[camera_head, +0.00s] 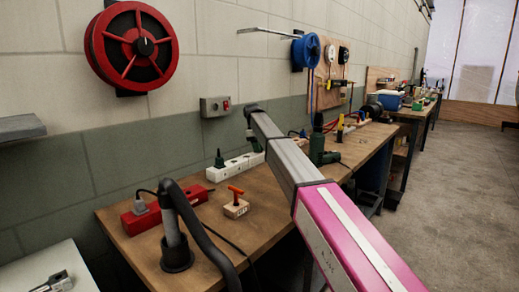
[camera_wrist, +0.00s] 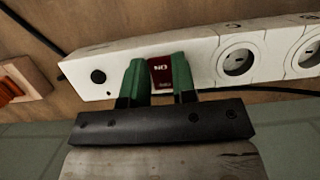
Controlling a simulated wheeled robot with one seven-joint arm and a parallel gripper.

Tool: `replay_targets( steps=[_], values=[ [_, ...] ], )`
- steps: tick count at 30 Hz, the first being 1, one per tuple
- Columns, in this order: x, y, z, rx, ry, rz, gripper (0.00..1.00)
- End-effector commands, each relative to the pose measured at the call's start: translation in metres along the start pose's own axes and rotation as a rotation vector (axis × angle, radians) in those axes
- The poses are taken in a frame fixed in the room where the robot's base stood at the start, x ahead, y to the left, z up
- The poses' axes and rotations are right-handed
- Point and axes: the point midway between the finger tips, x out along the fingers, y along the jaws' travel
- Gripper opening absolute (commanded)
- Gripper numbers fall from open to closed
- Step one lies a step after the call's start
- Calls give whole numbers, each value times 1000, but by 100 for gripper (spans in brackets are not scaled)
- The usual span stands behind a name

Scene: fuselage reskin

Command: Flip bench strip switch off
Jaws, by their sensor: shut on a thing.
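The white bench strip (camera_head: 236,167) lies along the back of the wooden bench, against the wall. In the wrist view the strip (camera_wrist: 200,52) shows round sockets at the right, a black round button at the left and a red switch (camera_wrist: 161,72) marked ON. My gripper (camera_wrist: 160,80) has its green fingers on either side of that switch, shut on it. In the head view my gripper (camera_head: 254,143) points down onto the strip at the end of my arm. The switch is hidden there. The wrist view does not show clearly how the rocker is tilted.
A red-handled piece on a wooden block (camera_head: 236,208) stands in front of the strip. A red power strip (camera_head: 141,216) with a grey plug lies to the left.

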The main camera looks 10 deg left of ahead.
Motion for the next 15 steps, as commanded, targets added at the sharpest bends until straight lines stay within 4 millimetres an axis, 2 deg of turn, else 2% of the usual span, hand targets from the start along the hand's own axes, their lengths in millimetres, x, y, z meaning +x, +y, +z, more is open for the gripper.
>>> replay_targets(
  steps=[3, 4, 6, 15],
  values=[
    [0, 0, 0, 0, 0, 0, 2],
    [0, 0, 0, 0, 0, 0, 35],
    [0, 0, 0, 0, 0, 0, 51],
    [-2, 0, 0, 1, 1, 0, 51]
  ],
)
